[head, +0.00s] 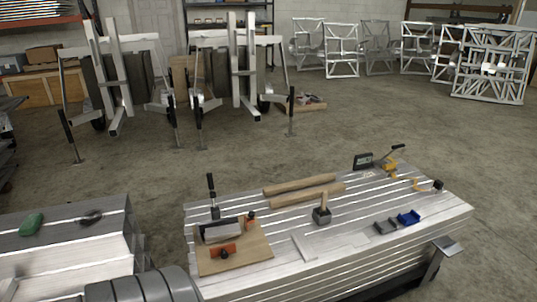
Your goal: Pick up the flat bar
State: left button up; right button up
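A short, pale metal flat bar (303,247) appears to lie on the near part of the aluminium-topped workbench (315,272). Its silver colour blends with the bench's slats, so its outline is hard to make out. To its left is a wooden board (240,263) carrying a metal piece and orange-and-black clamps. A mallet (322,211) stands head down behind the bar. Neither of my grippers shows in the head view; a grey rounded arm part of mine is at the bottom left.
Blue and dark blocks (408,217) and a yellow tool (390,168) sit to the right. A second metal stack (65,240) stands at left. Trailer frames (115,80) stand behind, with open concrete floor between.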

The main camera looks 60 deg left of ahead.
aim_at(308, 253)
jog(key=u, duration=1.45)
